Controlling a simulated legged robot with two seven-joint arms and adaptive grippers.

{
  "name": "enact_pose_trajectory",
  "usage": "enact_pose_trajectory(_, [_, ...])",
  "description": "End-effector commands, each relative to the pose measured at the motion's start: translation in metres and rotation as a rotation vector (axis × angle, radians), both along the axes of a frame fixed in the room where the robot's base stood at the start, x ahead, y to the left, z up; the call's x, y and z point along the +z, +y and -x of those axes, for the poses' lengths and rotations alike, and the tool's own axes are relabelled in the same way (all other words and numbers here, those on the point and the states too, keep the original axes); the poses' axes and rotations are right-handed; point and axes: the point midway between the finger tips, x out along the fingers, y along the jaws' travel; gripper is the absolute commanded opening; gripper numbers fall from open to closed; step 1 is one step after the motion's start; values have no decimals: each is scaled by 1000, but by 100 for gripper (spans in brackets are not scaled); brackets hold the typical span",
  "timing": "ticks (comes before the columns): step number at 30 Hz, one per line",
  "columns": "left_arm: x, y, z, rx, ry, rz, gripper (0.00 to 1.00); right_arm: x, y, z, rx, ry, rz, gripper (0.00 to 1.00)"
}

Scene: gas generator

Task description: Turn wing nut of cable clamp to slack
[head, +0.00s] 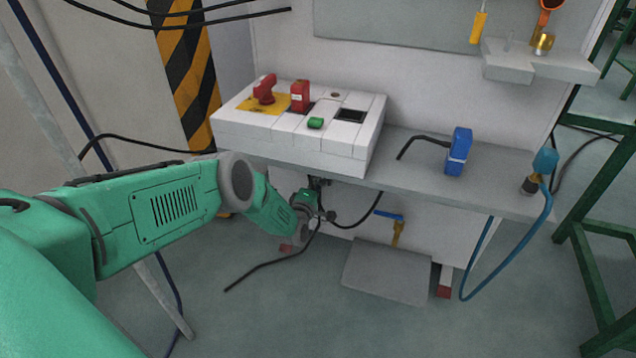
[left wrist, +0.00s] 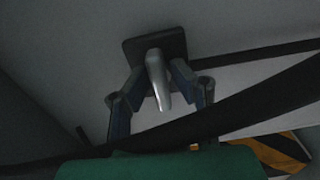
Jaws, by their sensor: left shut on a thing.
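The wing nut (left wrist: 157,82) shows in the left wrist view as a pale metal piece in front of the dark square plate of the cable clamp (left wrist: 133,48). My left gripper (left wrist: 160,72) has one finger on each side of the wing nut and is shut on it; the exact contact is dim. In the head view my left gripper (head: 322,203) is under the front edge of the grey shelf, at the clamp, which is mostly hidden there. A black cable (head: 352,226) runs by the gripper and crosses the left wrist view. My right gripper is not in view.
A white control box (head: 355,132) with red switches stands on the shelf (head: 415,172) above my gripper. A blue-handled valve (head: 397,226) sits to its right below the shelf. A blue hose (head: 547,215) hangs at the right. Open floor lies in front.

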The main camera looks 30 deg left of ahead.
Motion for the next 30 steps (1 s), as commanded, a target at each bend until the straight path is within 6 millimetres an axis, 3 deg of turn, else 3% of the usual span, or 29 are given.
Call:
enact_pose_trajectory(1, [-8, -1, 5, -2, 14, 13, 0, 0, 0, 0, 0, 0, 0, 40])
enact_pose_trajectory(17, [-8, 0, 5, -1, 10, 30, 0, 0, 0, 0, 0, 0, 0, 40])
enact_pose_trajectory(18, [-8, 0, 5, -1, 10, 30, 33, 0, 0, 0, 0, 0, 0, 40])
enact_pose_trajectory(30, [-2, 0, 2, 0, -2, 28, 33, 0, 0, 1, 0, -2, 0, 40])
